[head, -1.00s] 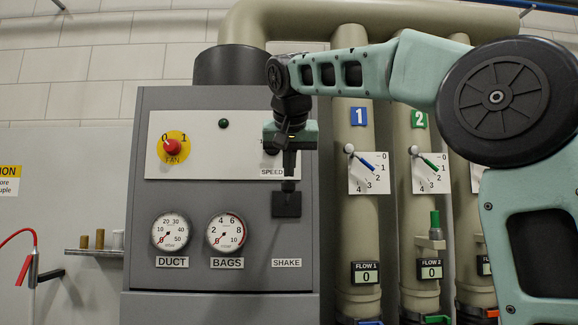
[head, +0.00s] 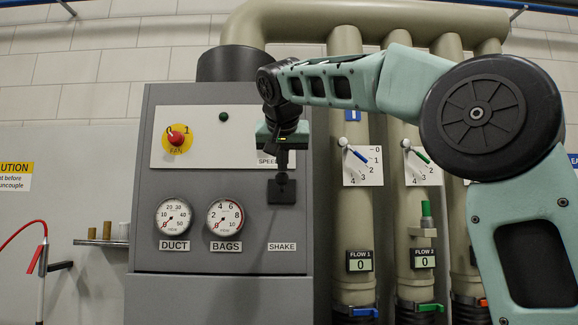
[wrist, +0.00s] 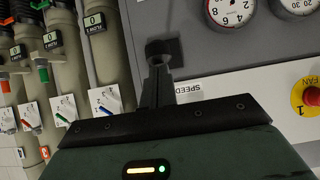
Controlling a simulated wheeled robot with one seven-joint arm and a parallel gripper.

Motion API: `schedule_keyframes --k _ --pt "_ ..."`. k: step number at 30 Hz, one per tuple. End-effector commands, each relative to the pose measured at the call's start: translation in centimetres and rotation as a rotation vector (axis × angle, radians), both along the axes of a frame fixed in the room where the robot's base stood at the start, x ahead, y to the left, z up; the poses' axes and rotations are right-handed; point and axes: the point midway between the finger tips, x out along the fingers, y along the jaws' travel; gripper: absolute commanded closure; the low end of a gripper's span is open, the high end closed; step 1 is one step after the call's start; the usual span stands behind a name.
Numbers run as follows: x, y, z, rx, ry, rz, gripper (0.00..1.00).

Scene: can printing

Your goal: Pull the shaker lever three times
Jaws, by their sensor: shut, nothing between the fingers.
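The shaker's dark square plate (head: 281,191) is on the grey panel above the SHAKE label in the head view. My gripper (head: 282,170) hangs in front of the panel and covers the plate's upper part. In the wrist view my gripper (wrist: 158,75) is shut and empty. A round black knob (wrist: 158,46), seemingly the shaker lever's end, shows just past the fingertips, with the dark plate behind it. I cannot tell whether the fingers touch the knob. The lever's shaft is hidden.
The DUCT gauge (head: 174,216) and BAGS gauge (head: 225,216) are left of the plate. A red fan knob (head: 177,138) is at upper left. Beige pipes (head: 352,215) with small levers stand to the right. The panel below the SHAKE label is clear.

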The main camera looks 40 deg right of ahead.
Motion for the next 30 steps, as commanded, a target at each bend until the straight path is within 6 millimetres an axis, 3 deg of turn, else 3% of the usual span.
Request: schedule_keyframes --k 1,3,30 --pt "0.3 0.2 -1.6 -0.014 -0.021 0.002 1.0" --pt "0.5 0.3 -2.2 -0.035 -0.05 0.003 1.0" --pt "0.3 0.7 -8.9 -0.286 -0.422 0.0 1.0"
